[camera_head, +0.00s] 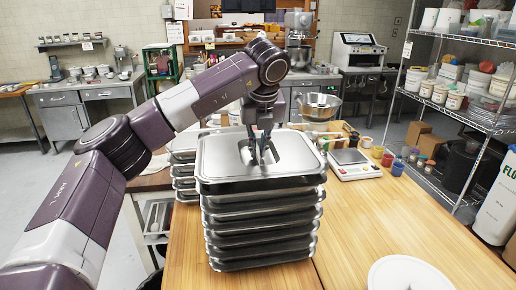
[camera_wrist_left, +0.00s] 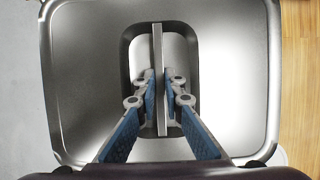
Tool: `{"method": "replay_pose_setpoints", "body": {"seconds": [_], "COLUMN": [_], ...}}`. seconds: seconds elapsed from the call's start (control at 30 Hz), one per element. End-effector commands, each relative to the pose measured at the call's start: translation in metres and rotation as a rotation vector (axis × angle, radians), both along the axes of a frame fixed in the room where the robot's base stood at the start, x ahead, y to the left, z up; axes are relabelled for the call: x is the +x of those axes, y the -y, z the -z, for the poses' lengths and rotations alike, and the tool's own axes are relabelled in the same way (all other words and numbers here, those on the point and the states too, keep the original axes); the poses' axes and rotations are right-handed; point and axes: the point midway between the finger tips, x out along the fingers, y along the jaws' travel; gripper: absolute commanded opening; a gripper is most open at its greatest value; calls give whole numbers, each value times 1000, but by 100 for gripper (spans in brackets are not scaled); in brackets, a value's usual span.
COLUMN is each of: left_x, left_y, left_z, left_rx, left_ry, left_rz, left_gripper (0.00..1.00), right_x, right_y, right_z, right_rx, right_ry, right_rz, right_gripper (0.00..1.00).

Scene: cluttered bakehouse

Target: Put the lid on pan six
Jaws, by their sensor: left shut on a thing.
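My left gripper (camera_head: 261,158) points down and is shut on the upright handle of a steel lid (camera_head: 220,157). In the left wrist view, both fingers of the gripper (camera_wrist_left: 161,95) press on the thin handle (camera_wrist_left: 158,60) inside the recess of the lid (camera_wrist_left: 85,85). The lid is level over a tall stack of steel pans (camera_head: 262,226) on the wooden table. A dark band shows under the lid's rim; I cannot tell whether the lid rests on the top pan or hovers just above it. My right gripper is not in view.
A second stack of pans (camera_head: 184,179) stands behind at the left. A kitchen scale (camera_head: 354,163), small jars (camera_head: 388,159) and a steel bowl (camera_head: 319,106) are behind to the right. A white round thing (camera_head: 410,274) lies at the front right. The wood right of the stack is clear.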

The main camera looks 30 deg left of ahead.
Motion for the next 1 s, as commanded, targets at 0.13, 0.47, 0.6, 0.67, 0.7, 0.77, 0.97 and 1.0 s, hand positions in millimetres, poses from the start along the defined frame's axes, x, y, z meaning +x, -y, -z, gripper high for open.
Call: {"method": "replay_pose_setpoints", "body": {"seconds": [0.13,0.47,0.6,0.67,0.7,0.77,0.97,1.0], "left_x": [0,0,0,0,0,0,0,0], "left_y": [0,0,0,0,0,0,0,0], "left_z": [-2,2,6,7,8,10,15,16], "left_rx": [-1,0,0,0,0,0,0,0], "left_ry": [3,3,3,3,3,3,3,3], "left_rz": [0,1,1,1,1,1,1,1], "left_gripper": [0,0,0,0,0,0,0,0], "right_x": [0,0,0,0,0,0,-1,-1], "right_y": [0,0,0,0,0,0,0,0], "right_z": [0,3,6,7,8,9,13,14], "right_rx": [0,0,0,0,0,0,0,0], "right_ry": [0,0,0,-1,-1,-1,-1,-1], "right_rz": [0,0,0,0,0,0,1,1], "right_gripper": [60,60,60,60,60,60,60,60]}}
